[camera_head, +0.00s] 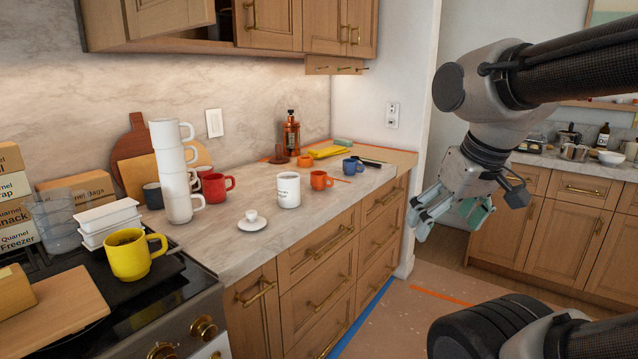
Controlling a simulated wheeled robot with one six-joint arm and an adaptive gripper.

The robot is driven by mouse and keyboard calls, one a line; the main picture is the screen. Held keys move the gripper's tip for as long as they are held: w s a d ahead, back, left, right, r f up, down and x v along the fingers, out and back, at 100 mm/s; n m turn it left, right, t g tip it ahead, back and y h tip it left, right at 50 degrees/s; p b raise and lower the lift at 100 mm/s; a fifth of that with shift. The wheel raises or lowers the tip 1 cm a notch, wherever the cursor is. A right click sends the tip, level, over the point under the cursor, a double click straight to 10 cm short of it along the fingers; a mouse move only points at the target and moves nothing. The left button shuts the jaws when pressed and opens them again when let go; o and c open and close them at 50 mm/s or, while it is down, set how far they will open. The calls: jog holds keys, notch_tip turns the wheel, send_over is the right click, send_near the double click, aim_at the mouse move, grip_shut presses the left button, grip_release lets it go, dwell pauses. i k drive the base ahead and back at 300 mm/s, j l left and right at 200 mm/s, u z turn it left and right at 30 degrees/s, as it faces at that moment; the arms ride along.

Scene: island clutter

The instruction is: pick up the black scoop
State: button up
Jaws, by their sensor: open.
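A small black, flat, elongated item (369,162) lies at the far right end of the counter, behind a blue mug (352,166). It may be the black scoop, but it is too small and partly hidden to be sure. My gripper (446,220) hangs in the air right of the counter end, pointing down. Its fingers are apart and nothing is between them. It is clear of the black item and the counter.
The counter (235,262) holds a stack of white mugs (172,170), a white mug (288,190), orange mugs, an espresso cup on a saucer (253,226), a yellow cloth (328,152) and a copper bottle (291,133). A yellow mug (128,256) stands at left. Floor at right is open.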

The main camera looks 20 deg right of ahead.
aim_at(368, 163)
jog(key=i+l+u, duration=0.1)
jog(key=i+l, duration=0.2)
jog(key=l, duration=0.15)
jog(key=i+l, duration=0.25)
jog(key=l, duration=0.2)
jog(key=i+l+u, duration=0.15)
jog(key=l, duration=0.3)
jog(key=i+l, duration=0.35)
jog(key=l, duration=0.15)
jog(key=i+l+u, duration=0.15)
jog(key=l, duration=0.35)
jog(key=i+l, duration=0.35)
jog(key=l, duration=0.15)
jog(key=i+l+u, duration=0.15)
jog(key=l, duration=0.35)
jog(key=i+l, duration=0.25)
jog(key=l, duration=0.3)
jog(key=u, duration=0.05)
